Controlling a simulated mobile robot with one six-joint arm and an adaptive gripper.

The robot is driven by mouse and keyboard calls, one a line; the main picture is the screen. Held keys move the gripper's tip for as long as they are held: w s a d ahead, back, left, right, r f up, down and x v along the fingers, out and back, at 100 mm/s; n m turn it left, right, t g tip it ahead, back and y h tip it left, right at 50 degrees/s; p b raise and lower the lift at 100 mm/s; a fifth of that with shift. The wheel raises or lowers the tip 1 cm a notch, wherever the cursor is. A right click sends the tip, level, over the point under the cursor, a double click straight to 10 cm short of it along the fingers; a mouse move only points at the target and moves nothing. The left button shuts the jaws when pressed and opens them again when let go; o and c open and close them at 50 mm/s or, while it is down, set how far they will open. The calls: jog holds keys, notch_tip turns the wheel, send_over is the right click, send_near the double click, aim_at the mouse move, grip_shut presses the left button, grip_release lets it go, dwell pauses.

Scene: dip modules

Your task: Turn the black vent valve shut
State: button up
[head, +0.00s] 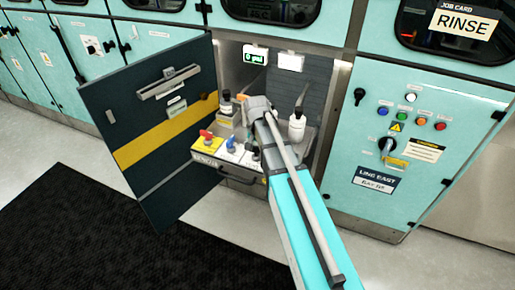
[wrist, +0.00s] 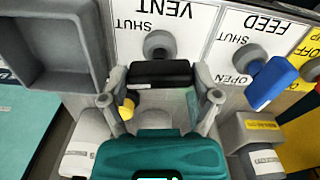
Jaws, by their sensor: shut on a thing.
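The black vent valve handle (wrist: 160,72) lies level across the wrist view, in front of its round grey hub (wrist: 160,45) on the white panel marked VENT. The word SHUT stands upside down to the hub's upper left. My gripper (wrist: 160,82) is shut on the black handle, with one finger at each end of it. Any other marking near the handle is hidden by the handle and my fingers. In the head view my gripper (head: 256,108) is inside the open cabinet bay, and my arm hides the black valve there.
The blue feed valve handle (wrist: 272,83) is close on the right. A grey open box (wrist: 55,45) stands at left. In the head view a red valve (head: 207,136) sits left of my gripper, a white bottle (head: 297,126) right, and the open dark door (head: 150,125) bounds the left.

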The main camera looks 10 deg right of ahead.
jog(key=shift+m, duration=1)
jog(key=o, duration=1)
jog(key=shift+c, duration=0.2)
